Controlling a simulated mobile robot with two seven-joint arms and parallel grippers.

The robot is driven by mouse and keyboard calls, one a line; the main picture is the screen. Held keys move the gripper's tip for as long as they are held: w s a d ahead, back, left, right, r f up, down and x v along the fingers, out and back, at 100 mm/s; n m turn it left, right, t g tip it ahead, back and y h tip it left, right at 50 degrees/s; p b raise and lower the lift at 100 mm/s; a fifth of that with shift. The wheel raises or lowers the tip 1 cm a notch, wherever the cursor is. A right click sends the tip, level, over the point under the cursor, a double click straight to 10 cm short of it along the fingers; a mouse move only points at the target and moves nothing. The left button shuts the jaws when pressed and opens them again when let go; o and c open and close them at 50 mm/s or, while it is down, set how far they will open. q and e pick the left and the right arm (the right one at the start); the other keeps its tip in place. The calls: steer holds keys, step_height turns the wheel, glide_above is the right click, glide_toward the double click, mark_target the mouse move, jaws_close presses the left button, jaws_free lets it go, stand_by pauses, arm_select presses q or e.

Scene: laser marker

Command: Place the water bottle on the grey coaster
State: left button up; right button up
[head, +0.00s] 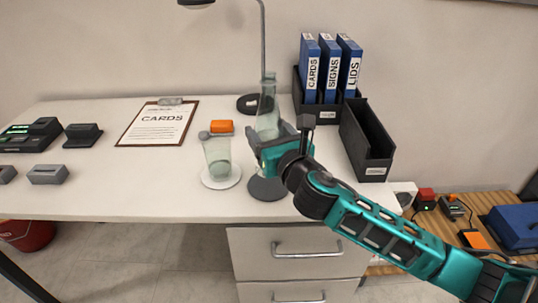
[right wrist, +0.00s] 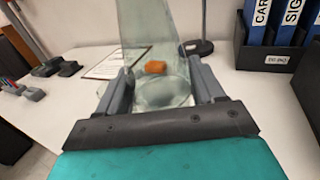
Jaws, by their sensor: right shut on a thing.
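The clear, greenish water bottle (head: 268,112) is upright in my right gripper (head: 268,141), which is shut on its lower body. In the right wrist view the bottle (right wrist: 150,35) stands between the two fingers (right wrist: 160,95). The round grey coaster (head: 266,188) lies near the table's front edge, directly below the gripper in the head view. The bottle's base is hidden behind the gripper, so I cannot tell its height over the coaster. My left gripper is not in view.
A clear glass (head: 217,158) stands on a white coaster (head: 221,182) just left of the grey one. An orange item (head: 221,127) lies behind it. A lamp (head: 263,45) stands behind the bottle. A black bin (head: 366,145) and blue binders (head: 329,70) are at right. A clipboard (head: 157,124) lies at left.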

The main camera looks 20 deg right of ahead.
steer(key=shift+f+b, duration=0.95)
steer(key=shift+f, duration=1.05)
steer(key=shift+f, duration=0.2)
steer(key=o, duration=1.6)
steer(key=shift+f, duration=0.1)
steer(key=shift+c, duration=0.2)
